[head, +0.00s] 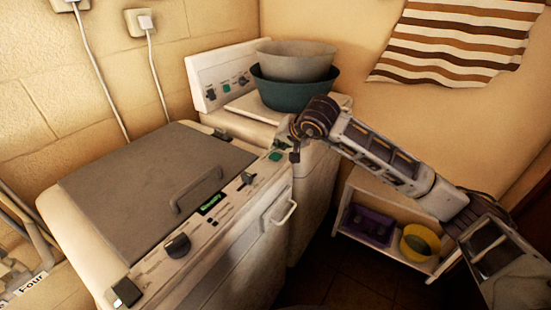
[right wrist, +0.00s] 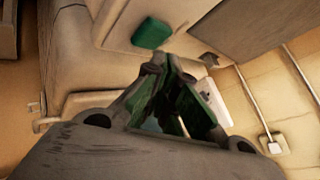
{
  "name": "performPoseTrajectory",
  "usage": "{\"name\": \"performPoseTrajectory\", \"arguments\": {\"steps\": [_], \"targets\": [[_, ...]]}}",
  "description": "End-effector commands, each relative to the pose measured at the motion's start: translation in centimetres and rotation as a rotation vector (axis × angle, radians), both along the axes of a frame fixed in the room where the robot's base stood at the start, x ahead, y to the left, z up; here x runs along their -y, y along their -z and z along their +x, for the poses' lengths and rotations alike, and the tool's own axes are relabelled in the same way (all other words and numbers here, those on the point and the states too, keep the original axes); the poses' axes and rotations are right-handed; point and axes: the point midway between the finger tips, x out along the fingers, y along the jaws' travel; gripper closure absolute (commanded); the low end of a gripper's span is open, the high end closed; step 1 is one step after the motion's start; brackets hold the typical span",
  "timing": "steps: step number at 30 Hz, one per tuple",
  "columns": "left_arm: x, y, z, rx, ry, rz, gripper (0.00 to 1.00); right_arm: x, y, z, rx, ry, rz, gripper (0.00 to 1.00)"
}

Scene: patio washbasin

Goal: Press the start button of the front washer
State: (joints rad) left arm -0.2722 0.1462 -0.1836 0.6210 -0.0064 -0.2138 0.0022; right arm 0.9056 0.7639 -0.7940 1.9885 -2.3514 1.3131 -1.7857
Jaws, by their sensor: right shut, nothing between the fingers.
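The front washer (head: 150,190) is a cream machine with a grey lid and a sloped control panel along its right edge. A green square button (head: 275,156) sits at the panel's far end, and another green-lit square (head: 127,292) at its near end. Between them are a dark knob (head: 178,246) and a lit green display (head: 212,203). My right gripper (head: 294,152) is shut and empty, just right of the far green button and seemingly close to it; contact cannot be made out. In the right wrist view a green button (right wrist: 152,33) lies beyond the fingertips (right wrist: 153,70). My left gripper is out of view.
A second washer (head: 213,75) stands behind, with a grey bowl (head: 296,62) stacked in a teal bowl (head: 297,92) on top. A white handle (head: 280,212) sticks out of the front washer. A low shelf (head: 385,255) holds a yellow bowl (head: 420,243) and a purple crate (head: 367,226).

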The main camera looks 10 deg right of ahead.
Motion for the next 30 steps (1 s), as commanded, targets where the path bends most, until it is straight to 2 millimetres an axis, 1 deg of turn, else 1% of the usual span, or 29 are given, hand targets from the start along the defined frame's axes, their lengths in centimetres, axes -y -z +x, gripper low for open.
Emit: {"name": "performPoseTrajectory", "arguments": {"steps": [9, 13, 17, 27, 30], "targets": [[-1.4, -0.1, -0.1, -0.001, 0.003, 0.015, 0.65, 0.0, 0.1, 0.0, 0.0, 0.0, 0.0, 1.0], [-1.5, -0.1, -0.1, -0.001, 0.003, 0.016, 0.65, 0.0, 0.1, 0.0, 0.0, 0.0, 0.0, 1.0], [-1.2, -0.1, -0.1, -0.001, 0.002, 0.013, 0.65, 0.0, 0.1, 0.0, 0.0, 0.0, 0.0, 1.0], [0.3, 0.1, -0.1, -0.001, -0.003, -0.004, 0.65, 0.0, 0.1, 0.0, 0.0, 0.0, 0.0, 1.0], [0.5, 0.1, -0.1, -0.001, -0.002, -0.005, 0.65, 0.0, 0.1, 0.0, 0.0, 0.0, 0.0, 1.0]]}}
